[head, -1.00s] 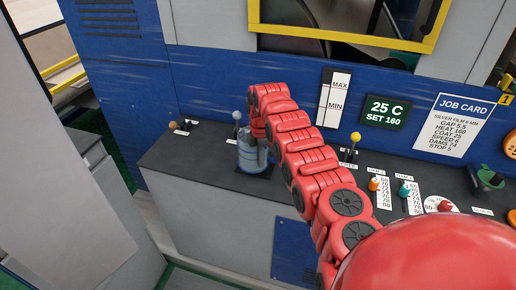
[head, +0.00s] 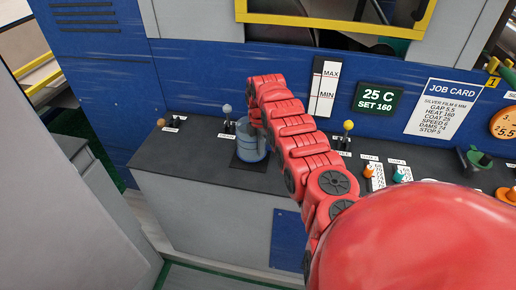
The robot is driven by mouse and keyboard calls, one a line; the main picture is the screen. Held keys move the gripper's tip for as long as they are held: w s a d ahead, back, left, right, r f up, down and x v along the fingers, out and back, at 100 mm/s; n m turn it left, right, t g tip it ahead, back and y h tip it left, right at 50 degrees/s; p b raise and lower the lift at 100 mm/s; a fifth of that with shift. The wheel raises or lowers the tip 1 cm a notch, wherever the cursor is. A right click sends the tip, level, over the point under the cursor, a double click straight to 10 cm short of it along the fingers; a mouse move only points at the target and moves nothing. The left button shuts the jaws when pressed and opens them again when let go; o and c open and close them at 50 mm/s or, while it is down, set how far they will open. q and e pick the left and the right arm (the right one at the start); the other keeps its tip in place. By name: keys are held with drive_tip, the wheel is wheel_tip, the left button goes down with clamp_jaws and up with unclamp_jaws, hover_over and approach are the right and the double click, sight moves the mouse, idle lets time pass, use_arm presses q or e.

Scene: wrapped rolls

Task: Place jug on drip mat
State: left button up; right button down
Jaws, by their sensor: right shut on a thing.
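The blue-grey jug (head: 250,147) stands upright at the console's left part, over the dark drip mat (head: 238,164). The mat's edge shows around the jug's base; I cannot tell whether the base touches it. My red right arm reaches in from the lower right, and my right gripper (head: 256,118) is at the jug's upper right side, shut on it. The fingers are mostly hidden by the wrist. My left gripper is not in view.
A grey-knobbed lever (head: 227,109) stands close behind the jug to the left. A yellow-knobbed lever (head: 348,126) stands right of my arm. The dark console top (head: 190,155) is clear left of the jug.

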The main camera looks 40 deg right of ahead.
drive_tip(key=shift+s+a+f, duration=0.1)
drive_tip(key=shift+f, duration=0.1)
drive_tip(key=shift+a+f+b, duration=0.1)
drive_tip(key=shift+b, duration=0.3)
drive_tip(key=shift+f, duration=0.25)
drive_tip(key=c, duration=1.1)
unclamp_jaws()
drive_tip(key=shift+c, duration=0.2)
drive_tip(key=shift+o, duration=0.8)
drive_tip(key=shift+r, duration=0.1)
